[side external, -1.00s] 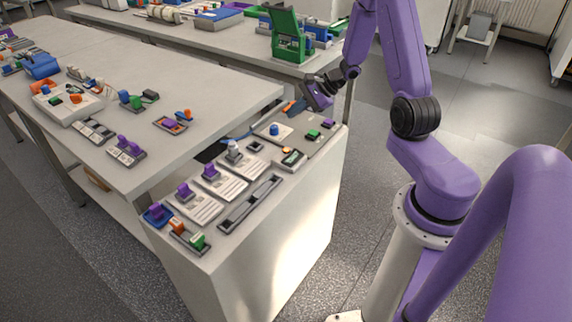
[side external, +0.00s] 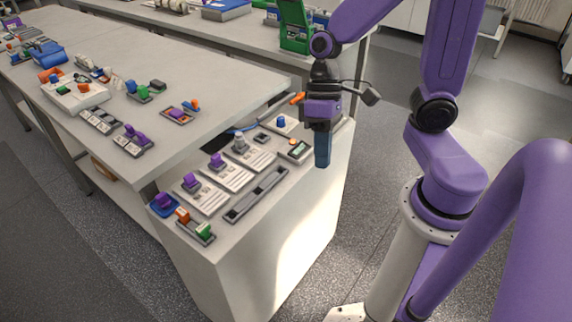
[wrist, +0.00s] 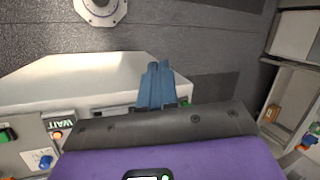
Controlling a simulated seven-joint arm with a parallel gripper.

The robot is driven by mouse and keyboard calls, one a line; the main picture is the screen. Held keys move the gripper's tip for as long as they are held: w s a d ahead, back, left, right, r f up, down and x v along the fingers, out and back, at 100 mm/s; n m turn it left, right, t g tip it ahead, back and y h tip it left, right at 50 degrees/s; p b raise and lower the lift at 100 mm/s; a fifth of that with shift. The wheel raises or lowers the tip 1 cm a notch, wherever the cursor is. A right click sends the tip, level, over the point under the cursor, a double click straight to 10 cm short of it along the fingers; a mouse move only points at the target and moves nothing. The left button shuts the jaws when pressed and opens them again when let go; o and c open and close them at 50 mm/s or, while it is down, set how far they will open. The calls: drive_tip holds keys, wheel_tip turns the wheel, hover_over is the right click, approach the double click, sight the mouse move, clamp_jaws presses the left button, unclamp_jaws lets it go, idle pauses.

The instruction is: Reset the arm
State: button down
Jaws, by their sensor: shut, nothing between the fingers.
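My gripper (side external: 322,150) points straight down above the right end of the white cabinet (side external: 285,230) in the side external view. Its blue fingers are together with nothing between them. In the wrist view, the closed fingers of my gripper (wrist: 157,85) show above the purple housing, with the cabinet top and the floor beyond them. My gripper hides part of the cabinet's right end.
The cabinet top carries several devices, among them a long dark slotted tray (side external: 256,195), a blue knob (side external: 281,121) and a small display unit (side external: 298,150). A long grey table (side external: 200,90) with small parts stands to the left.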

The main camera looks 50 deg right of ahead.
drive_tip(key=s+d+r+n+t+h, duration=0.2)
drive_tip(key=s+n+t+h, duration=0.1)
drive_tip(key=s+n, duration=0.4)
drive_tip(key=shift+r+n, duration=0.35)
drive_tip(key=shift+n, duration=0.95)
